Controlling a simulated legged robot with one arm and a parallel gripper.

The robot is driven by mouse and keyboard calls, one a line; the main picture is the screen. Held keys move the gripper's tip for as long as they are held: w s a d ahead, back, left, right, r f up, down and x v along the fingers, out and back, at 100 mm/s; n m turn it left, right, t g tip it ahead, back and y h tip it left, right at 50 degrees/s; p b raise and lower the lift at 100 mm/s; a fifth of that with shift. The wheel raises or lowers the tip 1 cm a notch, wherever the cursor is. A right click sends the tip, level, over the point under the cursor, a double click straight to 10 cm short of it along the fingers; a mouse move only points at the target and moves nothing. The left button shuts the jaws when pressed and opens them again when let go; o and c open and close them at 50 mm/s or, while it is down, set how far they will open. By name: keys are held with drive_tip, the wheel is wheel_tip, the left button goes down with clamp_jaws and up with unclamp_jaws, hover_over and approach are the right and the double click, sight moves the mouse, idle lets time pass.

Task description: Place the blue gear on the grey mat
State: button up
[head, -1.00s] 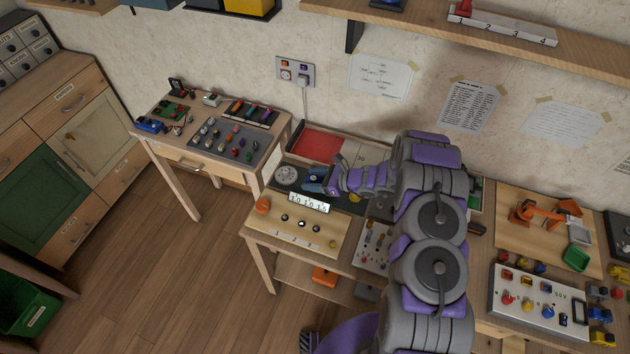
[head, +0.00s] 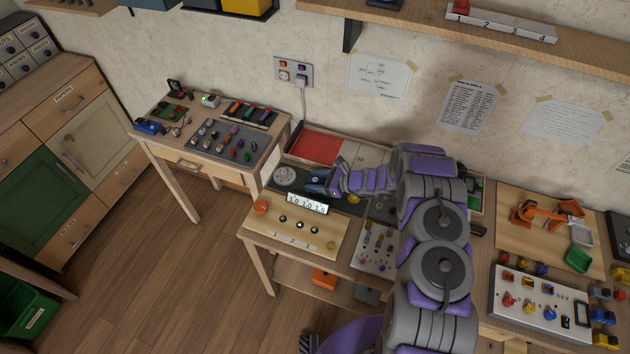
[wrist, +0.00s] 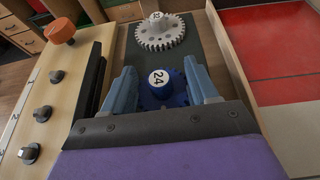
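The blue gear (wrist: 160,92) has a round knob with a white "24" label. In the wrist view it sits between the two grey-blue fingers of my gripper (wrist: 162,74). The fingers are spread on either side of the knob, with visible room beside it; the gear's lower edge is hidden. A dark grey strip (wrist: 187,58), perhaps the grey mat, lies beyond and under the gears. A light grey gear (wrist: 160,38) with a labelled knob lies on its far end. In the head view my gripper (head: 322,184) is low over the bench, right of the light grey gear (head: 285,176).
A wooden panel with dark knobs and an orange knob (wrist: 60,30) stands close on the left in the wrist view. A tray with a red section (wrist: 285,60) is on the right. A white number display (head: 307,202) is in front of my gripper in the head view.

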drive_tip(key=o, duration=0.4)
drive_tip(key=shift+d, duration=0.2)
drive_tip(key=shift+o, duration=0.2)
drive_tip(key=shift+a, duration=0.15)
drive_tip(key=p+v, duration=0.2)
drive_tip(key=v, duration=1)
drive_tip(key=shift+r, duration=0.1)
drive_tip(key=s+a+r+n+g+h, duration=0.2)
drive_tip(key=s+a+r+n+g, duration=0.3)
drive_tip(key=s+r, duration=0.6)
drive_tip(key=s+a+r+n+g+h, duration=0.1)
drive_tip(key=s+a+r+n+g, duration=0.15)
drive_tip(key=s+r+n, duration=0.85)
drive_tip(key=s+d+r+n+h, duration=0.2)
drive_tip(key=s+d+r+h, duration=0.1)
drive_tip(key=s, duration=0.4)
drive_tip(key=s+d+r+n+h, duration=0.2)
drive_tip(key=s+d+r+h, duration=0.1)
drive_tip(key=s+r, duration=0.2)
drive_tip(key=s+d+r+n+h, duration=0.2)
drive_tip(key=s+d+r+h, duration=0.1)
drive_tip(key=s, duration=0.7)
drive_tip(key=shift+d+r+t+h, duration=0.3)
drive_tip(key=shift+d+r+t, duration=0.05)
drive_tip(key=shift+r+t, duration=0.1)
